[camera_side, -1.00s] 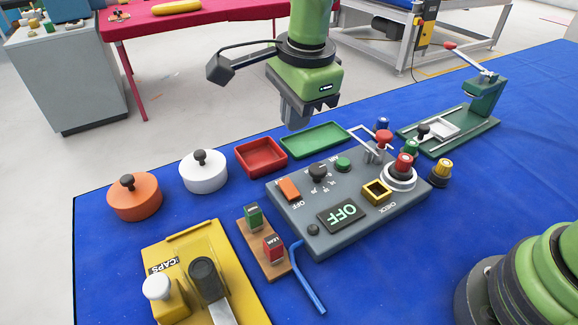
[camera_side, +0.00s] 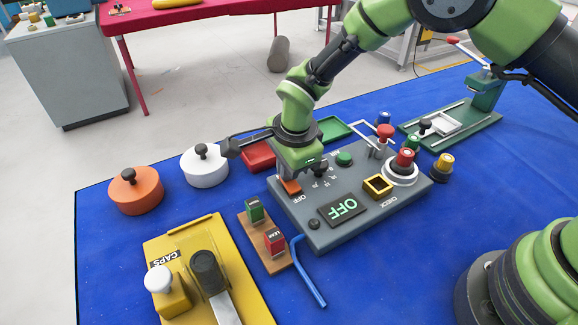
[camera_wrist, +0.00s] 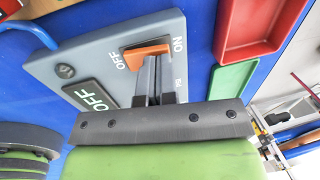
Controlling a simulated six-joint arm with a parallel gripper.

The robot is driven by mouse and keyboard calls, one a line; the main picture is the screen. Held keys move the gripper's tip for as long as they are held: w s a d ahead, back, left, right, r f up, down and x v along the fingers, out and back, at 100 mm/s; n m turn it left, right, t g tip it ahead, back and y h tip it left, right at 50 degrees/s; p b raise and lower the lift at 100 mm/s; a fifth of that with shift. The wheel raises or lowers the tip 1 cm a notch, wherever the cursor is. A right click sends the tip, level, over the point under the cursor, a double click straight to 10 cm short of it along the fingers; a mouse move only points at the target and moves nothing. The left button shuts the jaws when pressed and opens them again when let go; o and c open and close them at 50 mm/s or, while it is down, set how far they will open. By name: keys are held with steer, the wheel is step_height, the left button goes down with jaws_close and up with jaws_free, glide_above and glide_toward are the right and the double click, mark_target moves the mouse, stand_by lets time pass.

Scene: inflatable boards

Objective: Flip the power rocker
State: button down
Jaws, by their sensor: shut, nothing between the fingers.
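The orange power rocker (camera_side: 291,187) sits near the back left corner of the grey control panel (camera_side: 330,233). It also shows in the wrist view (camera_wrist: 146,49), between the OFF and ON labels. My gripper (camera_side: 286,178) is shut and empty, pointing down at the rocker. In the wrist view its closed fingertips (camera_wrist: 153,62) are right at the rocker's edge and hide part of it; I cannot tell whether they touch. The panel's display (camera_side: 343,207) reads OFF in lit letters.
White (camera_side: 204,165) and orange (camera_side: 135,190) lidded pots stand left. A yellow CAPS device (camera_side: 200,275) is front left.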

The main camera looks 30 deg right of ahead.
stand_by(0.3)
steer(key=shift+w+f, duration=0.15)
steer(key=shift+f, duration=0.15)
steer(key=shift+s+r, duration=0.15)
steer(key=shift+s, duration=0.7)
step_height(320, 180, up, 14)
steer(key=s, duration=0.2)
steer(key=shift+s, duration=0.2)
